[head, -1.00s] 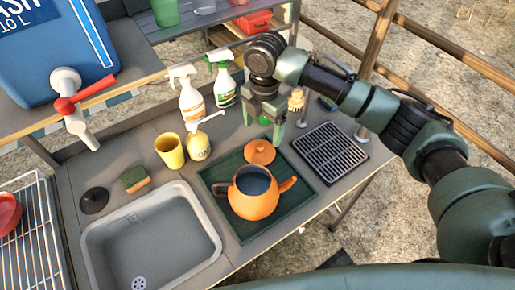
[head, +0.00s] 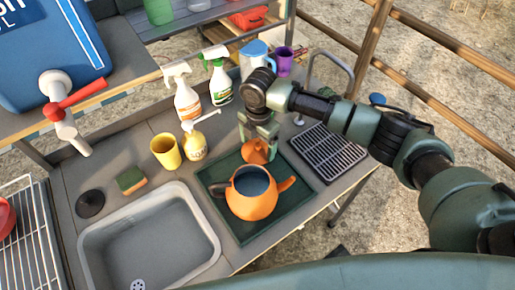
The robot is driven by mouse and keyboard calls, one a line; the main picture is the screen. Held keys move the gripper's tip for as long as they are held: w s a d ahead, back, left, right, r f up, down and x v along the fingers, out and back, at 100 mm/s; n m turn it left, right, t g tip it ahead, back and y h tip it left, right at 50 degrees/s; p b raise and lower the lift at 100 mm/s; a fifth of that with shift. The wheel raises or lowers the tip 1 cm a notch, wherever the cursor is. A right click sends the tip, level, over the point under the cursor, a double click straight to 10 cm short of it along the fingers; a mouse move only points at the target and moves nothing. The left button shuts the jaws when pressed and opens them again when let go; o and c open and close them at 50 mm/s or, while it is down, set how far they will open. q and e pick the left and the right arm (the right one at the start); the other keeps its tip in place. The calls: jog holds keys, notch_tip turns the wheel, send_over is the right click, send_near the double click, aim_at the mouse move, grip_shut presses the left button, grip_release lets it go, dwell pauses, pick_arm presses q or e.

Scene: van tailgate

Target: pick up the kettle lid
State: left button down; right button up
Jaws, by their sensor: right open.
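The orange kettle lid (head: 255,154) is at the back of the dark green mat (head: 221,204), just behind the orange kettle (head: 253,205). The kettle stands upright and uncovered, with its dark inside showing. My right gripper (head: 257,143) comes down over the lid, its green fingers open at the lid's two sides. The wrist and fingers hide part of the lid's top, and I cannot tell whether a finger touches it. My left gripper is not in view.
A yellow cup (head: 167,151), a pump bottle (head: 195,143) and two spray bottles (head: 187,102) stand left of the gripper. A metal drain grid (head: 327,152) lies to the right. The grey sink (head: 150,245) is at the front left.

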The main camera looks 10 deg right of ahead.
jog(key=shift+s, duration=0.15)
grip_shut()
